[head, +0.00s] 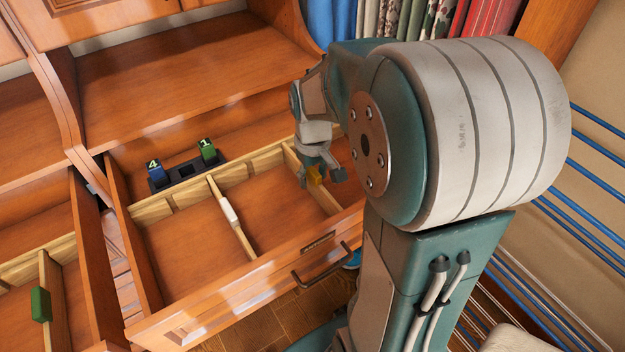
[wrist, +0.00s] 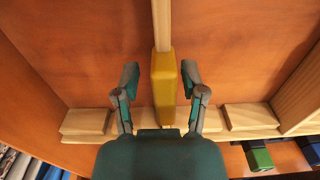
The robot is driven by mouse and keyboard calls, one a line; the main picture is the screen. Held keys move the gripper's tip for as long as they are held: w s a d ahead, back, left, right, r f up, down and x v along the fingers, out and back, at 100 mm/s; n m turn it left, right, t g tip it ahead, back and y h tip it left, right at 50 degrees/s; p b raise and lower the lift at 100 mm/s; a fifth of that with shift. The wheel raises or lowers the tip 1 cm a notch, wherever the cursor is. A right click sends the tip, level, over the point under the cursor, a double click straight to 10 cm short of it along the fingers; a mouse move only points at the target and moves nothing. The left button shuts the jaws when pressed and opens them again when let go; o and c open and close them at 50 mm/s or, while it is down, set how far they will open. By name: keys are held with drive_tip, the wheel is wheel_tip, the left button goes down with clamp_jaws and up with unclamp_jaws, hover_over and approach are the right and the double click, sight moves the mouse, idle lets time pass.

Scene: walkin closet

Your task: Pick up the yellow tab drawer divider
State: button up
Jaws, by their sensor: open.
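The yellow tab (head: 315,175) sits on a thin wooden divider (head: 325,196) at the right side of the open drawer. In the wrist view the yellow tab (wrist: 163,88) stands upright in the middle, with the pale divider (wrist: 161,22) running on beyond it. My gripper (head: 322,178) is over the divider in the head view. In the wrist view my gripper (wrist: 160,80) is open, one finger on each side of the tab, with a gap visible on both sides.
A divider with a white tab (head: 229,212) stands mid-drawer. A black holder (head: 186,173) at the drawer's back bears a blue block marked 4 (head: 155,172) and a green block marked 1 (head: 207,150). A green-tab divider (head: 40,304) is in the left drawer. Hanging clothes (head: 400,20) are behind.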

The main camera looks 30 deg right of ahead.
drive_tip(key=shift+a+f, duration=0.3)
drive_tip(key=shift+f, duration=0.65)
drive_tip(key=shift+d, duration=0.15)
clamp_jaws()
drive_tip(key=shift+r, duration=0.1)
